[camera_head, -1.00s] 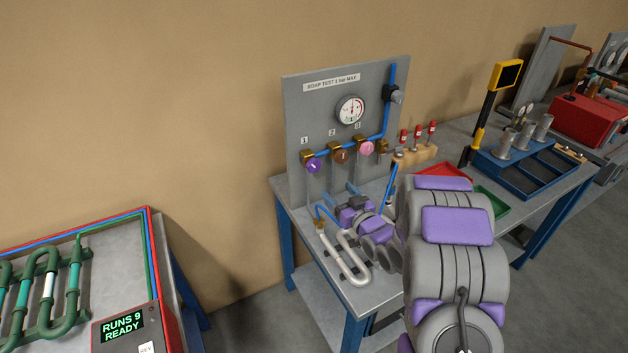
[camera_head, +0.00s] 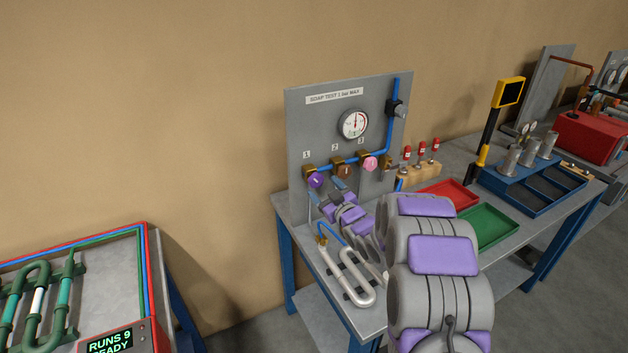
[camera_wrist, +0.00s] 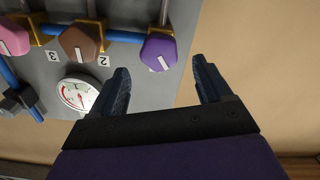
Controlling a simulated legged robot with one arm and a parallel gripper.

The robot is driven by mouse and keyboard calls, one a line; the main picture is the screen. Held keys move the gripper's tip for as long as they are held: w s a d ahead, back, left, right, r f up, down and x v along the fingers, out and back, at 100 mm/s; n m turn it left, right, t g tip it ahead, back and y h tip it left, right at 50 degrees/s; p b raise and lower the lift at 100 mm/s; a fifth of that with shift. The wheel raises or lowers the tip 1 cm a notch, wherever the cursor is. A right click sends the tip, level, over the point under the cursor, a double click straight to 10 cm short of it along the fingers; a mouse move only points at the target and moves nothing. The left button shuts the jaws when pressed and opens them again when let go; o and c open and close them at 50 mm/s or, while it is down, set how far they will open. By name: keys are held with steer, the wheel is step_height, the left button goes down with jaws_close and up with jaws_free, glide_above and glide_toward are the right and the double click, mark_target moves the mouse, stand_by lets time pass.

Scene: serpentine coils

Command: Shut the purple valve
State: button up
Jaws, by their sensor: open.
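The purple valve (camera_head: 316,180) is a knob with a white mark, at the left end of the row on the grey panel (camera_head: 310,125), under the number 1. In the wrist view the purple valve (camera_wrist: 158,53) lies ahead of and between the two finger lines, apart from them. My gripper (camera_wrist: 165,75) is open and empty, with both dark fingers visible. In the head view my gripper (camera_head: 325,196) is just below the purple valve, and my arm hides part of the bench.
A brown valve (camera_head: 344,171) and a pink valve (camera_head: 370,163) sit to the right of the purple one on a blue pipe. A gauge (camera_head: 353,124) is above. A silver coil (camera_head: 350,280) lies on the bench below. Red (camera_head: 449,193) and green trays (camera_head: 485,226) stand at right.

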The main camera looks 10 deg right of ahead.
mark_target(317, 182)
steer(key=shift+b+x, duration=0.4)
steer(key=shift+x, duration=3.35)
steer(key=shift+f, duration=0.1)
steer(key=shift+c, duration=0.3)
steer(key=c, duration=0.9)
